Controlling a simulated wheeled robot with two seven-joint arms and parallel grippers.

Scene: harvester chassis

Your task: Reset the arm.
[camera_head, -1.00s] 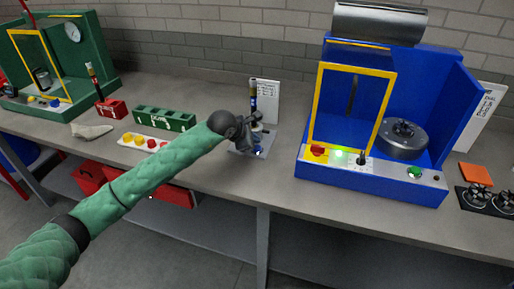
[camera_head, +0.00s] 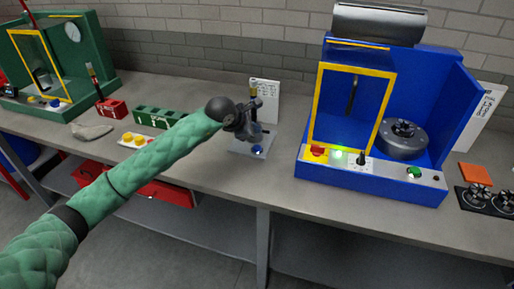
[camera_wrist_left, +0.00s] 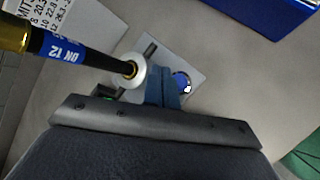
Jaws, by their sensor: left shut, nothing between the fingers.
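My left arm, in a green quilted sleeve, reaches in from the lower left in the head view. My left gripper (camera_head: 254,131) is at its end, over a small grey stand plate (camera_head: 250,151) on the bench. In the left wrist view the gripper's blue fingers (camera_wrist_left: 163,88) are shut and empty. A tool with a yellow and black handle and a blue "DN 12" band (camera_wrist_left: 62,48) stands close beside the fingers; I cannot tell whether they touch. A blue round part (camera_wrist_left: 182,82) sits on the plate. My right gripper is not in view.
A blue machine with a yellow-framed door (camera_head: 318,180) stands to the right. A green machine (camera_head: 93,60), red block (camera_head: 111,108) and green block rack (camera_head: 160,117) stand to the left. A white printed card (camera_head: 268,90) stands behind the gripper.

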